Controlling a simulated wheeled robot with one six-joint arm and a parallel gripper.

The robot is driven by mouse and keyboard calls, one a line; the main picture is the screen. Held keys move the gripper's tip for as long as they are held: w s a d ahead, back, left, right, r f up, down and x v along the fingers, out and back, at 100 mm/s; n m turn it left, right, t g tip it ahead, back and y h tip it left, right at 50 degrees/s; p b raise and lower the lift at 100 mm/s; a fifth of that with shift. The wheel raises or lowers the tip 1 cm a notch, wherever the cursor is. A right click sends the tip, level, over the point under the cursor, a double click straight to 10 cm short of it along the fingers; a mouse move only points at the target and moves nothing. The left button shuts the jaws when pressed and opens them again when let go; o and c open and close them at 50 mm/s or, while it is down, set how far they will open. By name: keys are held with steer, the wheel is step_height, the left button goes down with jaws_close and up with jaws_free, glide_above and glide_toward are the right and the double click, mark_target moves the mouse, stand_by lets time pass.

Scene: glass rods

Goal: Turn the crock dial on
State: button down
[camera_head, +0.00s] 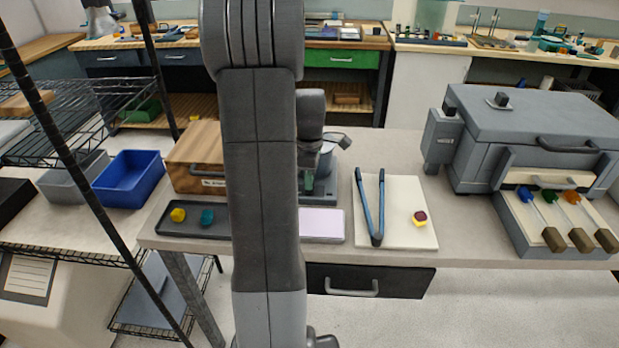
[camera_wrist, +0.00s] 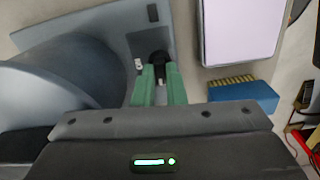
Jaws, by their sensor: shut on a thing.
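The crock (camera_wrist: 65,85) is a grey rounded pot on a flat grey base (camera_wrist: 105,35), at the left of the wrist view. Its black dial (camera_wrist: 158,58) sits at the base's front edge, with a small white mark beside it. My gripper (camera_wrist: 158,76) has its green fingers closed around the dial, one on each side, and they cover part of it. In the head view, my arm hides much of the crock (camera_head: 327,160). The green fingers of my gripper (camera_head: 307,182) show low beside the pot. I cannot read the dial's setting.
A white pad (camera_head: 322,225) lies in front of the crock. To the right are a cream board (camera_head: 402,215) with blue tongs (camera_head: 371,215) and a large grey machine (camera_head: 535,125). A wooden box (camera_head: 195,160) and a dark tray (camera_head: 175,230) are left of my arm.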

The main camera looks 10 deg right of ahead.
steer(key=m, duration=0.8)
steer(key=shift+m+p, duration=0.4)
steer(key=m, duration=0.4)
steer(key=shift+m, duration=1.9)
steer(key=shift+w, duration=0.1)
steer(key=c, duration=1.5)
jaws_free()
step_height(320, 180, up, 14)
steer(key=shift+f, duration=0.1)
steer(key=shift+f, duration=0.1)
